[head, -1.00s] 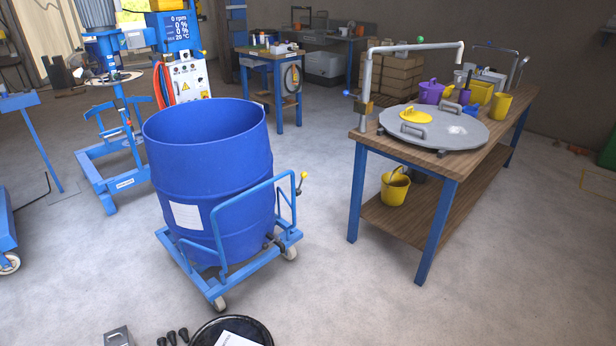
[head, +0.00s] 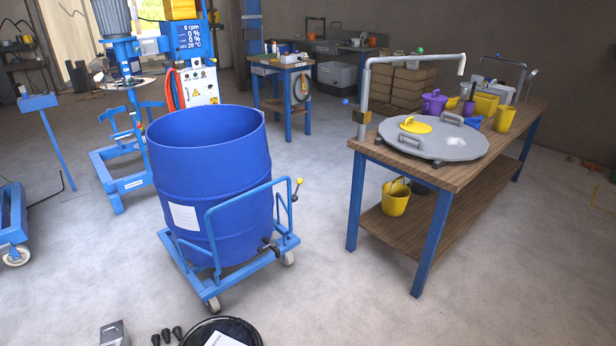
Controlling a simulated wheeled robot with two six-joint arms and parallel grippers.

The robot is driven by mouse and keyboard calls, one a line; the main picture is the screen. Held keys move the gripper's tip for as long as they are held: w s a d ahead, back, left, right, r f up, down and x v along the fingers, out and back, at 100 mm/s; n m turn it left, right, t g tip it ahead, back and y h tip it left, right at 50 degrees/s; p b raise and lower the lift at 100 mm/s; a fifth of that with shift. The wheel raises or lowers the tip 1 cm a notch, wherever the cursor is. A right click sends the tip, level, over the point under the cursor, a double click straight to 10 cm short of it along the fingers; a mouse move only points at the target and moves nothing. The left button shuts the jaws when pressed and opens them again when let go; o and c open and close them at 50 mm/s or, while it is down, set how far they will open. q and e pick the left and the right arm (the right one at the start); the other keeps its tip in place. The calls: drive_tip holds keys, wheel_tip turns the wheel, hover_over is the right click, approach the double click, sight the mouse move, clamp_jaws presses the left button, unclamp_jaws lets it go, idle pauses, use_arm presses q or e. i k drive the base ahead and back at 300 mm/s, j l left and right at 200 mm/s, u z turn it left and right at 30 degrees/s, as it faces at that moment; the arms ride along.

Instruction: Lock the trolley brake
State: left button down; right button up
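The blue trolley (head: 243,259) stands on the concrete floor and carries a large open blue drum (head: 213,175) with a white label. A brake lever with a yellow knob (head: 299,182) sticks up at the trolley's right side, behind its blue handle rail. A dark fitting (head: 271,246) sits on the frame near the right caster (head: 287,258). The front caster (head: 213,304) also shows. I cannot tell from here whether the brake is engaged. Neither of my grippers is in view.
A wooden workbench (head: 455,188) with blue legs stands to the right, with a grey round lid (head: 433,139) on it. A blue mixer (head: 122,165) stands behind left. A black round container (head: 246,326) lies at the bottom edge. Floor between trolley and bench is clear.

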sight(299, 181)
drive_tip(key=i+l, duration=0.1)
drive_tip(key=l, duration=0.45)
drive_tip(key=i+l, duration=0.15)
drive_tip(key=l, duration=0.4)
drive_tip(key=i+l+u, duration=0.1)
drive_tip(key=l, duration=0.45)
drive_tip(key=i+l, duration=0.1)
drive_tip(key=l, duration=0.45)
drive_tip(key=i+l, duration=0.15)
drive_tip(key=i, duration=0.25)
drive_tip(key=i+l+u, duration=0.1)
drive_tip(key=i, duration=0.3)
drive_tip(key=i+l, duration=0.2)
drive_tip(key=i, duration=0.2)
drive_tip(key=i+l+u, duration=0.1)
drive_tip(key=i, duration=0.3)
drive_tip(key=i+j, duration=0.95)
drive_tip(key=i, duration=0.15)
drive_tip(key=u, duration=0.05)
